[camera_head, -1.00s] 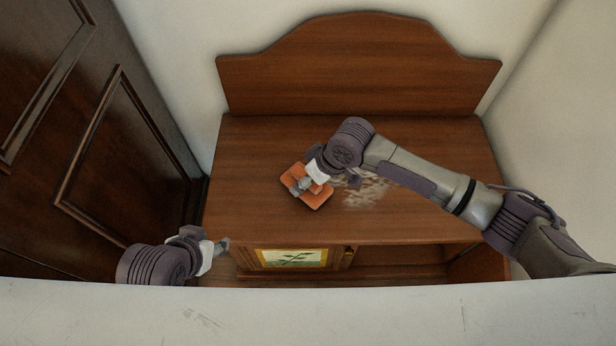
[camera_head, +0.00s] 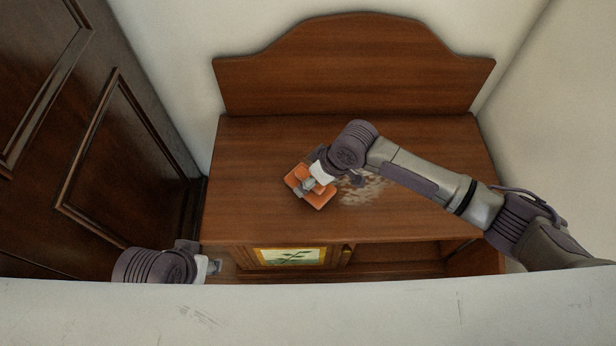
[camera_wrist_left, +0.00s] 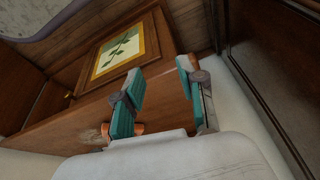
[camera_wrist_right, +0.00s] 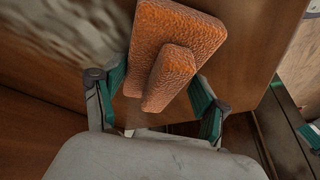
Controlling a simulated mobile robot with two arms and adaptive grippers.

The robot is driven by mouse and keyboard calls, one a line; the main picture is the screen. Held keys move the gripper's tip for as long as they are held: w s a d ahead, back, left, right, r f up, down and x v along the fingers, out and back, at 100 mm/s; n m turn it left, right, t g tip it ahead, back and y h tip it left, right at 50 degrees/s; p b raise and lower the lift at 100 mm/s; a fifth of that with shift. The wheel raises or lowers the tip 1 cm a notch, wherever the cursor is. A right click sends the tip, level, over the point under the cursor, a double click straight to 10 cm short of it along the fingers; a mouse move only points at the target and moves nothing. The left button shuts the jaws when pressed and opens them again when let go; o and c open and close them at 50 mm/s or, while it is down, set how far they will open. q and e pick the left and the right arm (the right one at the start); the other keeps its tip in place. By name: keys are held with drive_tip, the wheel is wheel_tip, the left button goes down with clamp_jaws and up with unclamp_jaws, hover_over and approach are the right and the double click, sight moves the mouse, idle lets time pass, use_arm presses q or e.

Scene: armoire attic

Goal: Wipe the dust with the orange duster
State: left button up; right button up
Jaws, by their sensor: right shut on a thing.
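The orange duster (camera_head: 318,199) is at the wooden top of the cabinet, left of the dust. My right gripper (camera_head: 309,185) is shut on its raised handle; the right wrist view shows the handle (camera_wrist_right: 170,78) between the fingers and the wide pad (camera_wrist_right: 185,35) beyond. Whether the pad touches the wood I cannot tell. The pale, patchy dust (camera_head: 365,190) lies right of the duster, partly hidden by my right arm; it also shows in the right wrist view (camera_wrist_right: 60,35). My left gripper (camera_head: 215,267) is open and empty in front of the cabinet's left end; its parted fingers show in the left wrist view (camera_wrist_left: 165,98).
The cabinet top (camera_head: 250,150) is bare at left and back, with a tall curved backboard (camera_head: 355,65) behind. Below the front edge are a door with a plant picture (camera_head: 290,257) and an open shelf (camera_head: 395,259). A dark panelled door (camera_head: 120,160) stands at left.

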sight(334, 181)
drive_tip(key=shift+d+r+p, duration=0.15)
drive_tip(key=shift+d+p, duration=0.15)
drive_tip(key=shift+d, duration=0.05)
drive_tip(key=shift+d+p, duration=0.4)
drive_tip(key=shift+d, duration=0.2)
drive_tip(key=shift+d+p, duration=0.45)
drive_tip(key=shift+d, duration=0.25)
use_arm(q)
drive_tip(key=shift+w+f+g+p, duration=0.15)
drive_tip(key=shift+w+f+p, duration=0.1)
drive_tip(key=shift+f, duration=0.7)
drive_tip(key=shift+w+f+g+p, duration=0.15)
drive_tip(key=shift+w+f+p, duration=0.05)
drive_tip(key=shift+f, duration=0.75)
use_arm(e)
drive_tip(key=shift+s+d+f, duration=0.1)
drive_tip(key=shift+d+f, duration=0.05)
drive_tip(key=shift+d, duration=0.4)
drive_tip(key=shift+d+f, duration=0.15)
drive_tip(key=shift+d, duration=0.4)
